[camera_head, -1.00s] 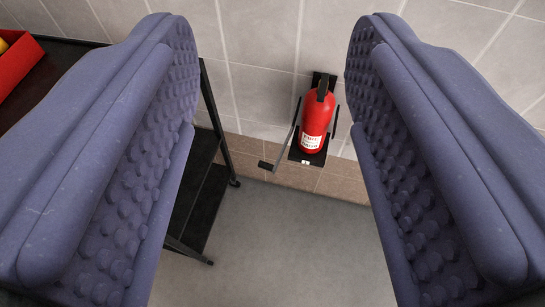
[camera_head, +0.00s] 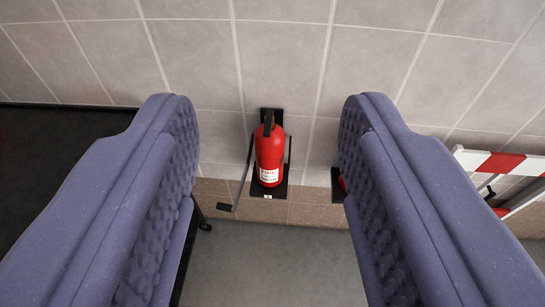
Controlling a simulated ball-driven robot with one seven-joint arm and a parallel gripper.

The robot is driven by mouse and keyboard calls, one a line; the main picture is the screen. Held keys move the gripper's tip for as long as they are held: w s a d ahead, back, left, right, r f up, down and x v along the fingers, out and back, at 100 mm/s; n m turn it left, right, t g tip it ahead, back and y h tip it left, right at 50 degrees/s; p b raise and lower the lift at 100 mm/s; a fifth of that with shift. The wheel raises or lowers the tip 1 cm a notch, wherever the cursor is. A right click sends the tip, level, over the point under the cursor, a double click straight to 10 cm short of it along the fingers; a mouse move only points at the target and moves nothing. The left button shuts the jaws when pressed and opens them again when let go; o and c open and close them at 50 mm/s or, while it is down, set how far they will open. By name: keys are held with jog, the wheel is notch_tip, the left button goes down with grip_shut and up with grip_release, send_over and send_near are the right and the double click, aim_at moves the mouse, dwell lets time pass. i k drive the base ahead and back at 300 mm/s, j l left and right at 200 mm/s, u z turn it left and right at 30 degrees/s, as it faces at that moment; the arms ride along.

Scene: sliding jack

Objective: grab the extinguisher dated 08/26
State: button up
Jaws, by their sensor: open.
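A red fire extinguisher (camera_head: 270,150) with a black top stands upright in a black wall bracket (camera_head: 267,193) low on the tiled wall. It shows midway between my fingers, farther off and apart from them. Its white label is too small for me to read a date. A second black mount with a bit of red (camera_head: 341,183) shows beside the right finger, which hides most of it; I cannot tell what it holds. My gripper (camera_head: 270,112) is open and empty, its two padded purple fingers wide apart.
A black surface (camera_head: 55,150) on a dark frame stands at the left. A red-and-white striped barrier (camera_head: 500,163) stands at the right. The grey floor (camera_head: 270,265) below the extinguisher is clear. A thin lever hangs at the bracket's left side.

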aim_at(269, 154)
jog(key=u, duration=0.35)
jog(key=i+l+u, duration=0.25)
jog(key=u, duration=0.25)
jog(key=i+l+u, duration=0.45)
jog(key=i+l, duration=0.2)
jog(key=l, duration=0.15)
jog(key=i+l+u, duration=0.1)
jog(key=l, duration=0.3)
jog(key=i+l, duration=0.25)
jog(key=l, duration=0.15)
jog(key=j+u, duration=0.05)
